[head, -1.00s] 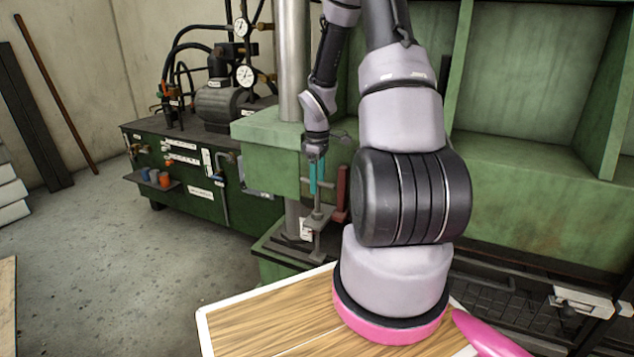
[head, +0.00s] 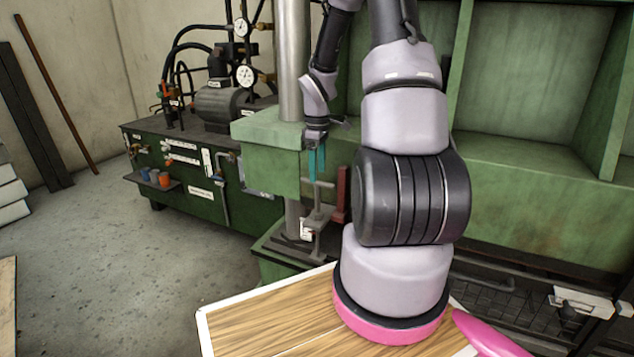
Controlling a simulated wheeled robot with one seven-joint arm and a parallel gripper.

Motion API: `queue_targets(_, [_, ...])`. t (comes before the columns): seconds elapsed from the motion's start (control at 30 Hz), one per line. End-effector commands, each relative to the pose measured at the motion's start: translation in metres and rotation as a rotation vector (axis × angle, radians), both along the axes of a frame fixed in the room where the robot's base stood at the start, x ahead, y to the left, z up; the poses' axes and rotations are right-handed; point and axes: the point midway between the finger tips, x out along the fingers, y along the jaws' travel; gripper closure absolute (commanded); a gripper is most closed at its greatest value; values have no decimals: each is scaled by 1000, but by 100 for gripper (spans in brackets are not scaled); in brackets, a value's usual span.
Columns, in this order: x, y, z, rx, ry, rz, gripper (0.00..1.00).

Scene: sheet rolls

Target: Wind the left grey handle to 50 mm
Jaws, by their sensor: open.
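My gripper (head: 317,160) has teal fingers pointing down, and a gap shows between them. It is open and empty, just above a grey crank-like handle (head: 318,184) on the green press frame. The handle's bar lies below the fingertips, apart from them as far as I can see. A grey bracket and post (head: 316,220) stand under the handle. A small white label (head: 306,229) sits at the post's foot; its text is too small to read. Any millimetre scale is not readable from here.
A dark red upright bar (head: 342,195) stands close to the right of the handle. The green press block (head: 265,140) and steel column (head: 291,60) are just left. A green hydraulic unit (head: 200,190) with gauges stands behind left. The grey floor (head: 110,265) at left is clear.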

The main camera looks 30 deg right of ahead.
Motion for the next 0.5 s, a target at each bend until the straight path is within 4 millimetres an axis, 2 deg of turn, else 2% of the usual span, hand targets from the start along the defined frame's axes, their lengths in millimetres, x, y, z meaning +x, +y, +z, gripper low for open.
queue_targets(0.3, [1,0,40,-2,-4,0,25])
queue_targets(0.5, [0,0,58,-1,-2,0,25])
